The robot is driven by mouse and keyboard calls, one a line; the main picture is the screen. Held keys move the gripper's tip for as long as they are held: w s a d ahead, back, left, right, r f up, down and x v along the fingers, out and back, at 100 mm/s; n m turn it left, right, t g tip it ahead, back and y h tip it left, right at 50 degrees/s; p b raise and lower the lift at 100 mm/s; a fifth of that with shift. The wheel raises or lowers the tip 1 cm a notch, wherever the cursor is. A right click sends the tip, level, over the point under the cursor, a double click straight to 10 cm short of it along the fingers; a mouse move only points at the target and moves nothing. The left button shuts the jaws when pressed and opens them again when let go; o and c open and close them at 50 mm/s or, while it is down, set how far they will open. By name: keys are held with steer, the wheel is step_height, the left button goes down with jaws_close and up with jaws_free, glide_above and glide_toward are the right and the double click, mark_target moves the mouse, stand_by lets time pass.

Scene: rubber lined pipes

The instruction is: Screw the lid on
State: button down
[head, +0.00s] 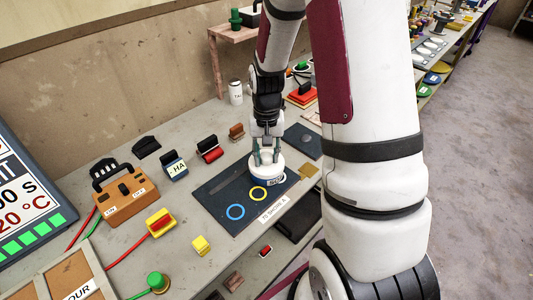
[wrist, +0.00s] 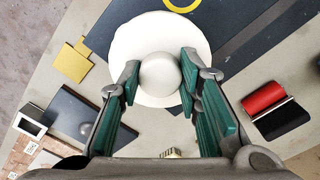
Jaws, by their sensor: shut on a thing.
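A white round lid (wrist: 135,40) with a ball-shaped knob (wrist: 159,74) fills the upper middle of the wrist view. My gripper (wrist: 157,84) points down with its green-padded fingers on either side of the knob, shut on it. In the head view my gripper (head: 266,153) is above a low white round jar (head: 267,172) with dark print on its side. The jar stands on a dark mat (head: 218,190). The lid appears to be on top of the jar, but the fingers hide part of it. I cannot tell whether the threads are engaged.
A dark plate (head: 303,140) lies behind the jar to the right.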

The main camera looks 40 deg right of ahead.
steer(key=m, duration=0.8)
steer(key=shift+m, duration=0.3)
steer(key=m, duration=0.3)
steer(key=shift+w, duration=0.1)
steer(key=c, duration=1.2)
jaws_free()
steer(key=shift+o, duration=0.2)
